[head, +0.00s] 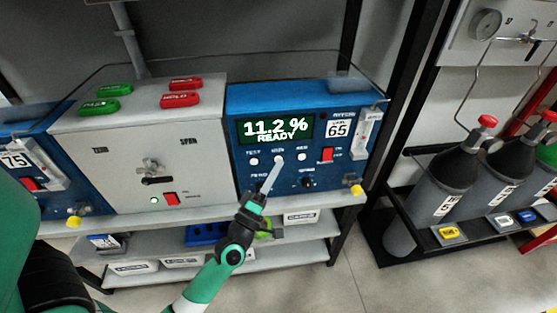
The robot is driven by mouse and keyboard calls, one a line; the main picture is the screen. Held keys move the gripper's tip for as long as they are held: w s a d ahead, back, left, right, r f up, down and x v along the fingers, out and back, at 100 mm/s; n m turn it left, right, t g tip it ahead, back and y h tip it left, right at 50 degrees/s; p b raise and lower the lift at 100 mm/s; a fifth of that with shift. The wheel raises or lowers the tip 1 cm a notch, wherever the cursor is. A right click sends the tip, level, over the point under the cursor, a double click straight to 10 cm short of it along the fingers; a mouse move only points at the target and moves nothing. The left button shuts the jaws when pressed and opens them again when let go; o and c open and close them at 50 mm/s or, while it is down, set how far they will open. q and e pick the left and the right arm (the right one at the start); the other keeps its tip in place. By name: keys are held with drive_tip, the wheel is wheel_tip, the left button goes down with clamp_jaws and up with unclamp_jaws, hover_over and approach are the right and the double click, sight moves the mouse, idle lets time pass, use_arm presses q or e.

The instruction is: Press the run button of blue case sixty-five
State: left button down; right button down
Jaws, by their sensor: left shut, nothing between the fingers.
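The blue case 65 (372,104) stands on the shelf, right of a grey case. Its screen (274,130) reads "11.2 %" and "READY", and its white label (339,129) shows 65. A row of small white buttons lies under the screen, with a left button (254,162) and a right button (302,157) in clear view. My left gripper (276,164) is shut and empty, its tip at the middle button. The tip hides most of that button, and I cannot tell whether it touches. The button labels are too small to read surely. My right gripper is not in view.
The grey case (105,150) carries red and green tags. Another blue case (62,178), labelled 75, stands at left. Gas cylinders (445,180) stand in a rack at right.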

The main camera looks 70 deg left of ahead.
use_arm(q)
drive_tip(key=shift+w+a, duration=0.1)
drive_tip(key=shift+a, duration=0.3)
idle(0.3)
drive_tip(key=shift+d, duration=0.1)
drive_tip(key=shift+s+d+p, duration=0.2)
drive_tip(key=shift+d+p, duration=0.2)
drive_tip(key=shift+d, duration=0.3)
drive_tip(key=d+p, duration=0.2)
drive_tip(key=s+d+p, duration=0.1)
drive_tip(key=d, duration=0.2)
drive_tip(key=shift+p, duration=0.4)
drive_tip(key=shift+r, duration=0.1)
idle(0.6)
